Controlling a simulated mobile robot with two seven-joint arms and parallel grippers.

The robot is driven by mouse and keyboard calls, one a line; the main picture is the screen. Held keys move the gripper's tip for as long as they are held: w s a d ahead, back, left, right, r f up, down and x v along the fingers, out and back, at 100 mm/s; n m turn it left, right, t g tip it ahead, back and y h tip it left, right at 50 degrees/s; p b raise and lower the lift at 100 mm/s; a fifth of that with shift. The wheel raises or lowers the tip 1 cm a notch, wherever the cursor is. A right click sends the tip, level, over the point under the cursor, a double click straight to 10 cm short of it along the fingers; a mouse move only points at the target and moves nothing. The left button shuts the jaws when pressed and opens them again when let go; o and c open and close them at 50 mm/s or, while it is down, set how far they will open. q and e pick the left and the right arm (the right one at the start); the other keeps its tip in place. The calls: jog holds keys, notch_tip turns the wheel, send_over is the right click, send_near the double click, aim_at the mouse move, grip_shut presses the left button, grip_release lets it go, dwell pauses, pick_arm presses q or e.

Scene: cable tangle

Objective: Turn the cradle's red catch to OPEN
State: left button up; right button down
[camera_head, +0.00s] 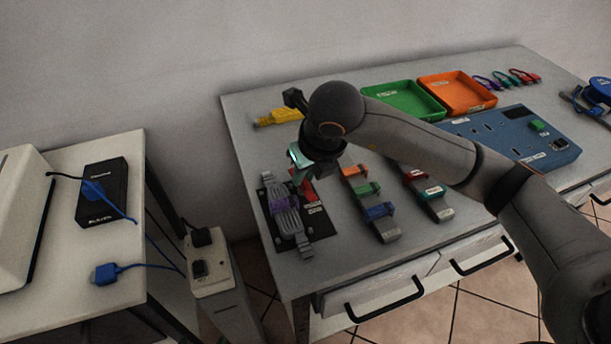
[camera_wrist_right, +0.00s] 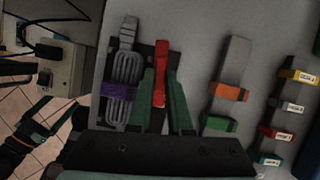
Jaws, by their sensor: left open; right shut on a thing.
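The cradle is a black board (camera_head: 318,222) on the table's near left part, also in the right wrist view (camera_wrist_right: 145,50). A bundled grey cable (camera_head: 286,215) with a purple band lies along it. The red catch (camera_wrist_right: 161,62) stands beside the bundle, roughly parallel to it; in the head view (camera_head: 309,191) it is partly hidden by my gripper. My right gripper (camera_wrist_right: 162,85) is shut on the catch, its green fingers on either side. Board labels are too small to read. My left gripper (camera_wrist_right: 62,110) is open and empty, low at the left of the right wrist view, over the floor.
Grey strips with coloured clips (camera_head: 369,212) lie right of the cradle. Green (camera_head: 405,98) and orange (camera_head: 458,92) trays and a blue panel (camera_head: 515,137) stand farther back. A side table (camera_head: 75,270) holds a black box (camera_head: 103,190) and blue cable.

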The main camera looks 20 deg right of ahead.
pick_arm(q)
jog(key=shift+a+f, duration=0.1)
jog(key=shift+f, duration=0.25)
pick_arm(e)
jog(key=shift+m+h, duration=0.3)
jog(key=shift+m, duration=0.5)
pick_arm(q)
jog(key=shift+b, duration=0.3)
pick_arm(e)
jog(key=c, duration=0.8)
grip_release()
jog(key=shift+c, duration=0.2)
pick_arm(q)
jog(key=shift+r+p, duration=0.65)
jog(key=shift+p, duration=0.45)
pick_arm(e)
jog(key=v, duration=1.2)
jog(key=shift+r, duration=0.25)
pick_arm(q)
jog(key=shift+d+r, duration=0.15)
jog(key=shift+d, duration=0.05)
pick_arm(e)
jog(key=shift+s+a, duration=0.1)
jog(key=shift+s, duration=0.05)
